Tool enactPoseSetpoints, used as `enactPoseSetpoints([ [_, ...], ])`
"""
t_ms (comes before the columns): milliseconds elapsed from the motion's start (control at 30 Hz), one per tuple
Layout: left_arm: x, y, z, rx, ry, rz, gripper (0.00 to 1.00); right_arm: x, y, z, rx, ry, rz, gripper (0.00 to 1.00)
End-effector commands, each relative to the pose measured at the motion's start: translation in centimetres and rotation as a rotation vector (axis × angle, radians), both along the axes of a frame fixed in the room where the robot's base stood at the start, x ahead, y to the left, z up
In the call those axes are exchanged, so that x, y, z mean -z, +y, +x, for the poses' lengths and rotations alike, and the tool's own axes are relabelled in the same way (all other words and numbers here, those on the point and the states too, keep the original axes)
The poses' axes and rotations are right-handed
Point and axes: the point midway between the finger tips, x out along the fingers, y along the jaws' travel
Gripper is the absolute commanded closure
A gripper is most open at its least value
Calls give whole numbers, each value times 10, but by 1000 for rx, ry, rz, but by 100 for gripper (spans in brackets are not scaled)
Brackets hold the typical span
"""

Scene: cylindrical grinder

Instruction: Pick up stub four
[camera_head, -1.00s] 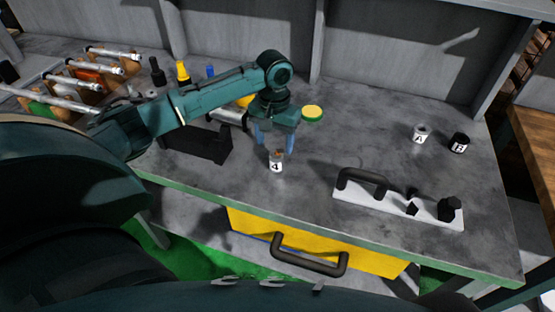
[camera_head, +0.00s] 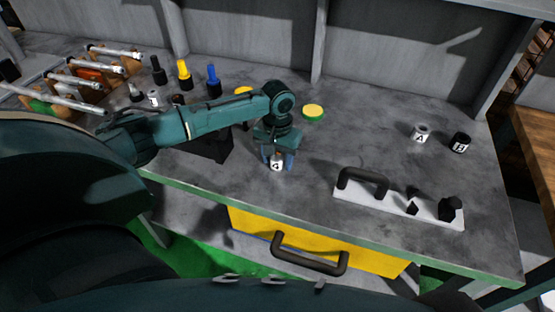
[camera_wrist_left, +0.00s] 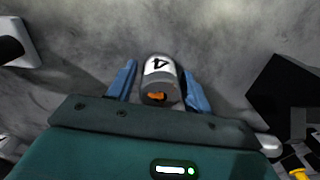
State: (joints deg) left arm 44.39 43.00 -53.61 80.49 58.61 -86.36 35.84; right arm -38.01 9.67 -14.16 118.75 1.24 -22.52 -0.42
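Stub four (camera_head: 277,165) is a small pale cylinder with a black "4" on its side and an orange-brown spot on top. It stands upright on the grey bench near the front edge. My left gripper (camera_head: 277,160) points down over it, with its blue fingers on either side. In the left wrist view, stub four (camera_wrist_left: 158,68) lies between the two fingers of the open left gripper (camera_wrist_left: 159,70). A gap shows at the left finger; the right finger is close, and contact cannot be told. My right gripper is not in view.
A dark block (camera_head: 208,147) sits just left of the gripper. A white plate (camera_head: 345,196) with a black handle and knobs lies to the right. Cylinders A (camera_head: 419,133) and B (camera_head: 460,143) stand farther right. Several bottles and a rod rack (camera_head: 80,85) are back left.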

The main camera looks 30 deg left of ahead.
Motion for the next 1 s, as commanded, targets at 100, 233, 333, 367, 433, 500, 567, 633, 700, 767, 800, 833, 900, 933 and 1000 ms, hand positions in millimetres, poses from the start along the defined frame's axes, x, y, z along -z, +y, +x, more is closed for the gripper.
enactPoseSetpoints([
  [100, 0, 0, 0, 0, 0, 0, 59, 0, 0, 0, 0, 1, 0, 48],
  [233, 0, 0, 0, 0, 0, 0, 70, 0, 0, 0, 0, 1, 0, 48],
  [333, -1, 0, 0, 0, 0, 0, 78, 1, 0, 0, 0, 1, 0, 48],
  [367, -1, 0, 0, 0, -1, 0, 81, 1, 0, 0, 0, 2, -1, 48],
  [433, -1, 0, 0, -1, -1, 0, 86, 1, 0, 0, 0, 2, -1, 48],
  [500, -1, 0, 0, -1, -1, 0, 92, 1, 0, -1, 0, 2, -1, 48],
  [567, -1, 0, 0, -1, -1, 0, 97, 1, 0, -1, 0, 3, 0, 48],
  [633, -1, 0, 0, -1, -1, 0, 100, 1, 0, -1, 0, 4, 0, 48],
  [700, -2, 0, 1, -1, -4, 0, 100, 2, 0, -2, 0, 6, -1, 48],
  [767, -2, 0, 1, -1, -4, 0, 100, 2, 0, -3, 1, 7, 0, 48],
  [800, -2, 0, 1, -1, -4, 0, 100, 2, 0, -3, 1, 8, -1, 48],
  [833, -2, 0, 1, -1, -4, 0, 100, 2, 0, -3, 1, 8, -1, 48],
  [900, -3, 0, 1, -1, -4, 0, 100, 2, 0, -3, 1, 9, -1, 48],
  [933, -4, 0, 1, -1, -4, 0, 100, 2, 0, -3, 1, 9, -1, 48],
  [1000, -10, 0, 2, -1, -6, -1, 100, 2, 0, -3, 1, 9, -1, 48],
])
